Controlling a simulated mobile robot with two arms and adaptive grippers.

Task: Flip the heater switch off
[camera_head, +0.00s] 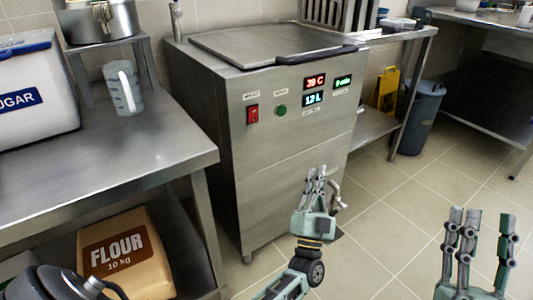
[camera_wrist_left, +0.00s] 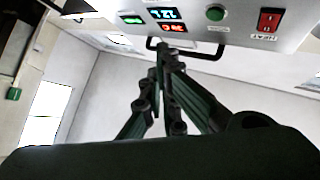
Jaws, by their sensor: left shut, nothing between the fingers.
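The red heater switch (camera_head: 252,114) is on the front panel of the steel cooker (camera_head: 295,150), left of a green button. In the left wrist view the red switch (camera_wrist_left: 270,18), labelled HEAT, shows upside down at the top right; its on or off position is too small to tell. My left gripper (camera_head: 319,173) is shut and empty, in front of the cooker, below and right of the switch and apart from it. Its closed fingers (camera_wrist_left: 165,50) show in the left wrist view. My right gripper (camera_head: 478,215) is open and empty at the lower right, far from the switch.
A green button (camera_head: 281,111) and lit displays (camera_head: 314,83) sit right of the switch. A steel table (camera_head: 150,160) stands left of the cooker, with a flour bag (camera_head: 125,255) on its lower shelf. A tap (camera_head: 336,195) juts out behind my left gripper. Tiled floor lies open to the right.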

